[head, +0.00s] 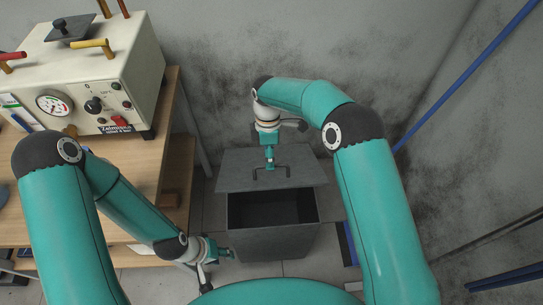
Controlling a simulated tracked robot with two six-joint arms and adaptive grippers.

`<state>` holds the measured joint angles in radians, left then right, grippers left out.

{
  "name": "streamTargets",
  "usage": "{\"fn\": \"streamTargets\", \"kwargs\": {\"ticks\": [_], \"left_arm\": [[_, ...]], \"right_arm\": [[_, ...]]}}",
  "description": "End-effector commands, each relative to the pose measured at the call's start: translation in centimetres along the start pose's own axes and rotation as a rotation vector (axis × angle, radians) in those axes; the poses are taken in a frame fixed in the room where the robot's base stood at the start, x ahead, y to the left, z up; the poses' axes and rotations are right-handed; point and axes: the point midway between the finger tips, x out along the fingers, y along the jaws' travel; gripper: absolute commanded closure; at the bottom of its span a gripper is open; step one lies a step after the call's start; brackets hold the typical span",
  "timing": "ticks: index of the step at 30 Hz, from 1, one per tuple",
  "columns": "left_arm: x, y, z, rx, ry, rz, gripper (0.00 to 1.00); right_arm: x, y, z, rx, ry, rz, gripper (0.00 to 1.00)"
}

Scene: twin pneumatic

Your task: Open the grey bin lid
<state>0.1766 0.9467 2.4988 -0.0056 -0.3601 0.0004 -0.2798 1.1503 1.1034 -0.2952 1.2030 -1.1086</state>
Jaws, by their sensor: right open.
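The grey bin (272,243) stands on the floor in the middle of the head view, its dark inside showing at the front. The grey lid (235,172) is off the front part of the opening and lies toward the wall; I cannot tell whether it is tilted up or slid back. Its dark handle (272,181) faces up. My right gripper (270,164) points down at the handle, open, its tips at or just above it; contact is unclear. My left gripper (226,255) is low beside the bin's left side, too small to tell its jaws.
A wooden bench (176,140) with a cream control box (125,65) stands at the left. Grey walls close in behind and to the right of the bin. Blue pipes (470,65) run along the right wall. Bare floor (295,268) shows in front of the bin.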

Motion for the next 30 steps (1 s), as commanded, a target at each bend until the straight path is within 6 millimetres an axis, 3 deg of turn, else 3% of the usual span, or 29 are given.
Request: {"fn": "streamTargets", "kwargs": {"ticks": [20,25,30], "left_arm": [[-0.1,0.0,0.0,0.000,0.000,0.000,0.60],[-0.1,0.0,0.0,0.000,0.000,0.000,0.60],[-0.1,0.0,0.0,0.000,0.000,0.000,0.60]], "right_arm": [[-0.8,0.2,-0.1,0.001,0.006,0.013,0.63],[-3.0,0.2,-0.1,0.001,0.006,0.013,0.63],[-6.4,0.1,-0.1,0.002,0.006,0.011,0.63]]}}
